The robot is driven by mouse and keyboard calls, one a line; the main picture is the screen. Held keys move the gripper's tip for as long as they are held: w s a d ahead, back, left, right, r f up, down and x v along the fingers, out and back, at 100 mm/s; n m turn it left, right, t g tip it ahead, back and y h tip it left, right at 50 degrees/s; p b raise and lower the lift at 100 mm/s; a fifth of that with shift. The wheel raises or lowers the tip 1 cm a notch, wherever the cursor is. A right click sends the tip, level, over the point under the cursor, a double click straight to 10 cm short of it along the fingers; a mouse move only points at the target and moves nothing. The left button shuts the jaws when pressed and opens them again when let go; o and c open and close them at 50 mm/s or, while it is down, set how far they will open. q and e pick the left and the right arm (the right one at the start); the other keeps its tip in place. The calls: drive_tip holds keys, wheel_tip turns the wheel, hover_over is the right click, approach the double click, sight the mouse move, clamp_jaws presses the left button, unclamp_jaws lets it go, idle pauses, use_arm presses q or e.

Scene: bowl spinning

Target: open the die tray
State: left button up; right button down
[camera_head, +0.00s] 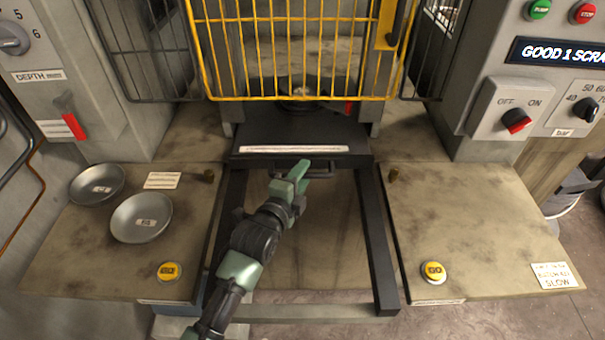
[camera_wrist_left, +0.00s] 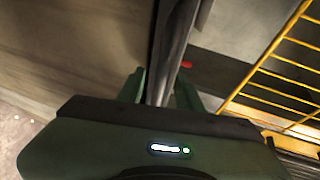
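The die tray (camera_head: 262,137) is a dark drawer with a white label strip on its front, in the middle of the head view. Its dark bar handle (camera_head: 318,172) is below that strip. My left gripper (camera_head: 297,175) reaches up to the handle from below. In the left wrist view a dark bar (camera_wrist_left: 173,45) runs between the two green fingers of my left gripper (camera_wrist_left: 160,90). The fingers stand on either side of the bar; I cannot tell whether they press on it. My right gripper is not in view.
A yellow cage guard (camera_head: 290,98) hangs above the tray. Two dark rails (camera_head: 376,240) run forward below it, with open space between. Side tables (camera_head: 480,225) flank the rails, each with a yellow button. Two metal bowls (camera_head: 141,217) rest on the left table.

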use_arm(q)
drive_tip(key=shift+w, duration=0.15)
drive_tip(key=shift+c, duration=0.4)
clamp_jaws()
drive_tip(key=shift+f, duration=0.1)
idle(0.9)
